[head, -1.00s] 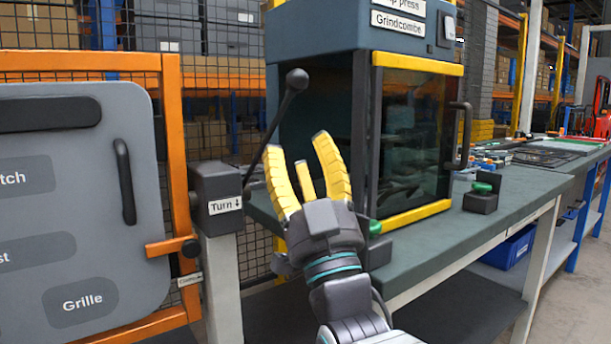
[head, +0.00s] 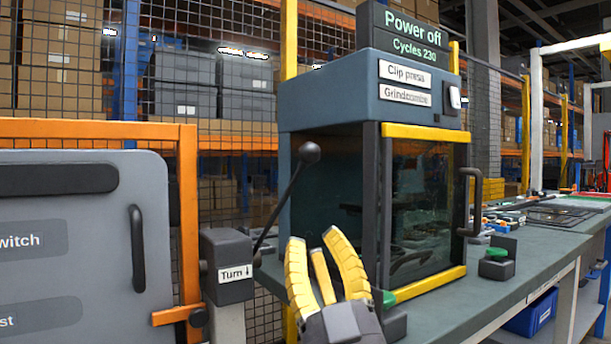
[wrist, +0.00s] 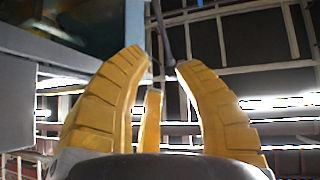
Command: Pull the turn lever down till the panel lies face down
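The turn lever (head: 286,197) is a dark rod with a round black knob (head: 310,152), slanting up and right from a grey box labelled "Turn" with a down arrow (head: 228,268). The grey panel (head: 95,255) stands upright in an orange frame at the left, its labels facing me. My gripper (head: 324,262) has yellow fingers, spread open and empty, pointing up. In the head view it is right of and below the knob. In the wrist view a thin dark rod shows beyond the fingertips (wrist: 160,68), apparently the lever; I cannot tell how far off it is.
A clip press (head: 425,200) with a glass door stands on the bench right behind my gripper; its sign reads "Power off". A small block with a green button (head: 497,262) is on the bench (head: 540,255). Wire mesh fencing (head: 225,110) stands behind.

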